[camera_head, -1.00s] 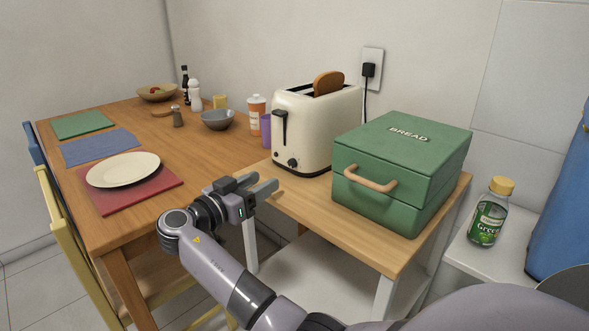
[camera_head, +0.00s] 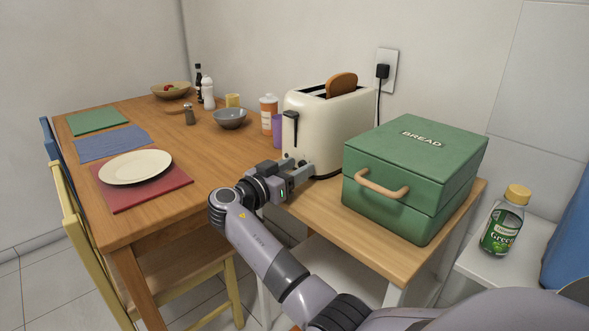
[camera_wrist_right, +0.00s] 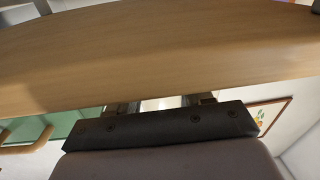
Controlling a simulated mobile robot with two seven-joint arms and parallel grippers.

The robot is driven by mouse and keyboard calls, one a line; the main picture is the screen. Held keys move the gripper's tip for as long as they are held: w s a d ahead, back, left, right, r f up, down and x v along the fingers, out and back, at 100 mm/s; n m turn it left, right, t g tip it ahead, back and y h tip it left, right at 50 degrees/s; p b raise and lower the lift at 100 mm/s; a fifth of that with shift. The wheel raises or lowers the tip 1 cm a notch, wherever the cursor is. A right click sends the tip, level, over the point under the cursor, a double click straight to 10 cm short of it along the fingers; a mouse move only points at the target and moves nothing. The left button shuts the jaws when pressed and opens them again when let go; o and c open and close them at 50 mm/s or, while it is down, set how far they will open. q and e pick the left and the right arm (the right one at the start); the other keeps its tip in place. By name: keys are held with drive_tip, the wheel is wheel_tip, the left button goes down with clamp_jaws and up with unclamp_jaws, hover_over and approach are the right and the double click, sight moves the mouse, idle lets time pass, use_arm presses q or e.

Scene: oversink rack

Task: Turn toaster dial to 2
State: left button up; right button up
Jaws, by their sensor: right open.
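The cream toaster (camera_head: 335,125) stands on the small wooden table, with a slice of bread (camera_head: 341,84) sticking out of its slot. Its black lever (camera_head: 290,128) is up on the front end. The dial, low on that front end, is largely hidden by my right gripper (camera_head: 298,165). That gripper is open, with its fingertips at the dial; I cannot tell whether they touch it. The dial's setting cannot be read. In the right wrist view the open fingers show in part (camera_wrist_right: 162,103), with the wooden tabletop across the picture. My left gripper is not in view.
A green bread box (camera_head: 415,180) with a wooden handle stands close right of the toaster. The dining table (camera_head: 200,160) at left holds a plate (camera_head: 135,167), placemats, a grey bowl (camera_head: 229,118) and bottles. The toaster's cord runs to a wall outlet (camera_head: 387,70).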

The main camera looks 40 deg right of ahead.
clamp_jaws()
drive_tip(key=shift+n, duration=0.7)
unclamp_jaws()
drive_tip(key=s+a, duration=0.1)
drive_tip(key=a, duration=0.6)
